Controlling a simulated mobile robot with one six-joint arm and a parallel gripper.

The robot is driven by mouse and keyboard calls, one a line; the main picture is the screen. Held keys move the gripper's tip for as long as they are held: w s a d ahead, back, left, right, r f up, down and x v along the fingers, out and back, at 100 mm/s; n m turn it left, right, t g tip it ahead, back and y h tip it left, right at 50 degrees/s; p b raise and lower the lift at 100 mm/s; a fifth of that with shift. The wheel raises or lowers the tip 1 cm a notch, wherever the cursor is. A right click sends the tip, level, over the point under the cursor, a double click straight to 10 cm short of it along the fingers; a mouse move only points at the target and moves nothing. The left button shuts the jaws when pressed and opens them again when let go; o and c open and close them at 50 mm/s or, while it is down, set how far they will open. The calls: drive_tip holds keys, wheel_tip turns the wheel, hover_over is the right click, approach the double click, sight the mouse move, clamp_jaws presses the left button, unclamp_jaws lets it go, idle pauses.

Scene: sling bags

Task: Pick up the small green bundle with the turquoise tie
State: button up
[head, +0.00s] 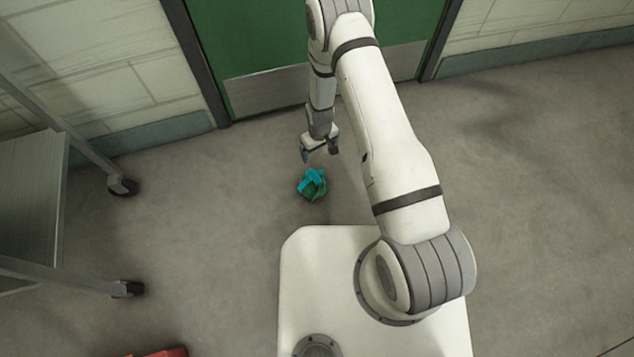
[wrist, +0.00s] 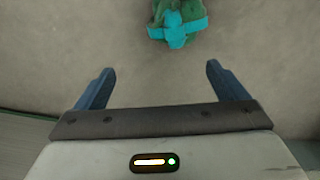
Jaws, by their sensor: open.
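The small green bundle with the turquoise tie (head: 312,185) lies on the floor just in front of my white base in the head view. In the wrist view the bundle (wrist: 177,24) is at the top, a little right of centre, partly cut off by the frame edge. My gripper (head: 320,153) is above the floor, just behind the bundle in the head view. In the wrist view my gripper (wrist: 158,78) has its two blue fingers wide apart with nothing between them. The bundle is beyond the fingertips, apart from them.
A metal cart (head: 30,200) on casters stands at the left. A green door (head: 270,35) with a metal kick plate is in the wall behind my arm. A red object (head: 160,353) shows at the bottom edge. The grey floor (head: 210,220) around the bundle is clear.

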drive_tip(key=b, duration=0.1)
approach(316, 174)
drive_tip(key=shift+n, duration=0.3)
drive_tip(key=f, duration=0.5)
drive_tip(key=shift+d+f, duration=0.1)
drive_tip(key=shift+d, duration=0.15)
drive_tip(key=f+b, duration=0.2)
drive_tip(key=f, duration=0.3)
drive_tip(key=shift+a+f+b, duration=0.1)
drive_tip(key=shift+a+b, duration=0.1)
drive_tip(key=shift+b, duration=0.2)
drive_tip(key=c, duration=1.5)
